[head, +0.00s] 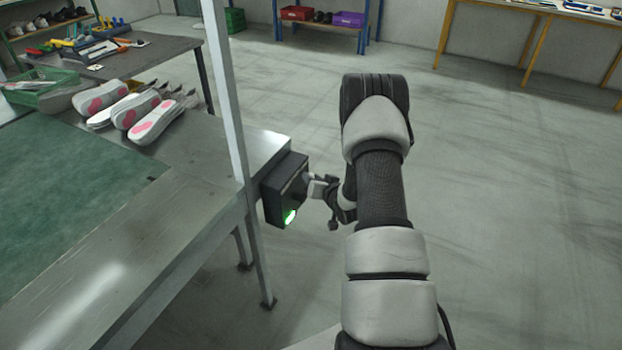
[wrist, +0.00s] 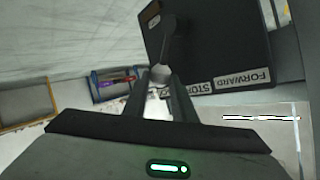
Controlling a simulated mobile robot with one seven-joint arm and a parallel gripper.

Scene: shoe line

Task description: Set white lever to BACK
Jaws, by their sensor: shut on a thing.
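The black control box (head: 287,190) is fixed to the end of the metal bench, with a green light low on its face. In the wrist view the box (wrist: 220,40) shows upside-down labels, FORWARD (wrist: 243,77) and STOP (wrist: 199,88). The lever (wrist: 173,45) has a dark arm and a pale knob (wrist: 160,76). It points toward my gripper, to the left of the STOP label in that view. My gripper (wrist: 161,86) is shut on the lever at its knob. No BACK label is readable. In the head view my gripper (head: 319,188) is at the box's right side, and the lever is mostly hidden.
A metal post (head: 232,110) stands just left of the box. The bench (head: 190,215) carries a green mat (head: 75,190) and pale shoe parts (head: 130,105). A tool table (head: 165,47) is behind. The floor (head: 510,190) to the right is clear.

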